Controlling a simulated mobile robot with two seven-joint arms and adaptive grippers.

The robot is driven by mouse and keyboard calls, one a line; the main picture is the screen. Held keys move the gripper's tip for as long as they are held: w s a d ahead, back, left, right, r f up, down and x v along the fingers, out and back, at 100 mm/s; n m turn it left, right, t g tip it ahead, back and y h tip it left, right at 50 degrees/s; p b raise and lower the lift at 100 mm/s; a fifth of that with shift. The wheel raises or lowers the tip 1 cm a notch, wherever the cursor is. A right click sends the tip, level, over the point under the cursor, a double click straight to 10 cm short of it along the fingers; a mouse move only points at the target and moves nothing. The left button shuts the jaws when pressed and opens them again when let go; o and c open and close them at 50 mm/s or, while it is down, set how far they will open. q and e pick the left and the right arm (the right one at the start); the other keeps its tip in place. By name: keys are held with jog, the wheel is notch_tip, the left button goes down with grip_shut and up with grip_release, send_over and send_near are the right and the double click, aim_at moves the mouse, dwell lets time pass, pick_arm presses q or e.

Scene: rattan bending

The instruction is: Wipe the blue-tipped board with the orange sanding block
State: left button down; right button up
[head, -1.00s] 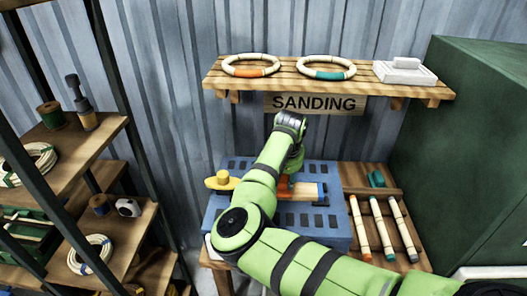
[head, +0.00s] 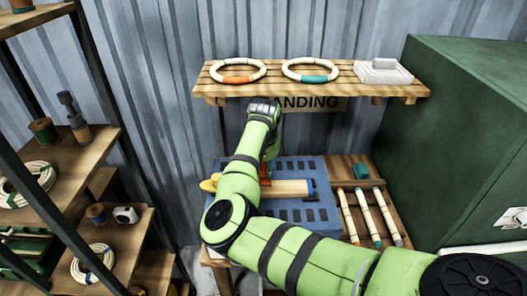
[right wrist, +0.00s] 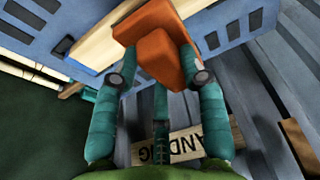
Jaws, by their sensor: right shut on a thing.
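The blue-tipped board (head: 288,188) lies flat on the blue slotted bench top, pale wood with its blue end to the right. My right gripper (right wrist: 160,62) is shut on the orange sanding block (right wrist: 160,45). In the head view my forearm hides most of the gripper, the block and the board's left part. My left gripper is not in view.
Tipped sticks (head: 366,215) lie in a wooden rack on the right. A slatted shelf (head: 310,88) with two rings and a white block hangs above. A green cabinet (head: 455,150) stands right, shelves left.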

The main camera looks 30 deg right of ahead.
jog(key=shift+w+r, duration=0.15)
jog(key=shift+r, duration=0.45)
jog(key=shift+w+a+r, duration=0.15)
jog(key=shift+a+r, duration=0.1)
jog(key=shift+r, duration=0.4)
jog(key=shift+s+d+r, duration=0.1)
jog(key=shift+s+r, duration=0.1)
jog(key=shift+r, duration=0.35)
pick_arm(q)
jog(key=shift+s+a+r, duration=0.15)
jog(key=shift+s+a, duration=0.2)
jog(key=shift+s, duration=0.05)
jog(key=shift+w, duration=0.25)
pick_arm(e)
jog(key=shift+w+f, duration=0.1)
